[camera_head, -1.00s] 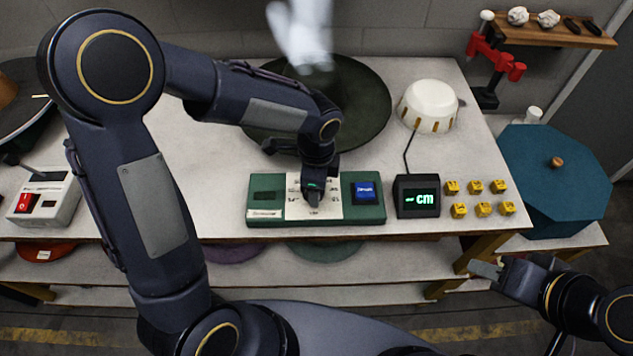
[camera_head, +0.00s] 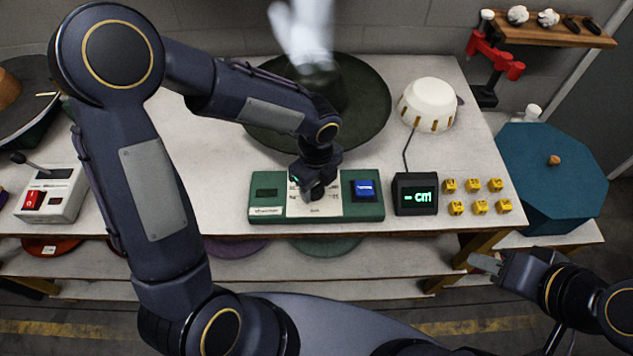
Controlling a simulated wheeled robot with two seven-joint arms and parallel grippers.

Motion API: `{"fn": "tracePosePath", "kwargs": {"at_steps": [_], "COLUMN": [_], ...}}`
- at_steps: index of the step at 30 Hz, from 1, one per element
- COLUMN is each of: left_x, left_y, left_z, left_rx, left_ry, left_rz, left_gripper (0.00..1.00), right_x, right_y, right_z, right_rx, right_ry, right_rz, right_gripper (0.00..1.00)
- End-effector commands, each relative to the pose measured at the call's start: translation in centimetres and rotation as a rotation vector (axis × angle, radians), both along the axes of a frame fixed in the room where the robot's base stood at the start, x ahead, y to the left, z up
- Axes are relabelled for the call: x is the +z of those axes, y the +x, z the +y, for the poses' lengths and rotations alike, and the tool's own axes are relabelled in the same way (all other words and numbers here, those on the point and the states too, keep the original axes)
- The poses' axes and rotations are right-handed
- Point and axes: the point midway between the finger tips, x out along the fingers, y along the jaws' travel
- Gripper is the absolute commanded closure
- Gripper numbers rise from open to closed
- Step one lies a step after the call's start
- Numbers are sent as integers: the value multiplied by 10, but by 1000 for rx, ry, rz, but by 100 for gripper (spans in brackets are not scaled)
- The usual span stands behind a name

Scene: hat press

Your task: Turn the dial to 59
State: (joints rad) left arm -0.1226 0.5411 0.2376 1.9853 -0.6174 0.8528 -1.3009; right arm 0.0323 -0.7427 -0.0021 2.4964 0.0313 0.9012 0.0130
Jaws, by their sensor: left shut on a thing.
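The green control panel (camera_head: 350,208) lies near the front edge of the table, with a white dial plate (camera_head: 315,209) in its middle. My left gripper (camera_head: 313,192) comes down over the dial plate and is shut on the dial, which it mostly hides. The numbers round the dial are too small to read. A blue button (camera_head: 364,189) is on the right of the panel and a dark small window (camera_head: 266,193) on its left. My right gripper (camera_head: 484,263) is off the table at the lower right, away from the panel; its finger gap is unclear.
A black display (camera_head: 415,194) reads "- cm" beside the panel, wired to a white dome (camera_head: 428,105). Several yellow blocks (camera_head: 480,207) lie to its right. A box with a red switch (camera_head: 50,194) stands left. A dark round hat brim (camera_head: 370,100) lies behind.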

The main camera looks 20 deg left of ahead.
Motion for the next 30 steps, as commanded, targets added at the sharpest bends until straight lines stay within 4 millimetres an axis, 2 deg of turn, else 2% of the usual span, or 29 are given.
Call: {"fn": "tracePosePath", "kwargs": {"at_steps": [14,15,19,27,30], "left_x": [1,1,0,1,8], "left_y": [1,1,1,0,1], "left_z": [0,0,0,0,0], "left_rx": [-11,-11,-10,-10,-9], "left_ry": [0,0,0,0,-1], "left_rz": [-4,-4,-2,-1,-3], "left_gripper": [74,46,29,29,29], "right_x": [1,0,0,0,0], "right_y": [0,0,0,0,0], "right_z": [0,0,0,0,0], "right_rx": [0,0,0,0,0], "right_ry": [0,0,0,0,0], "right_rz": [0,0,0,0,0], "right_gripper": [64,64,64,64,64]}}
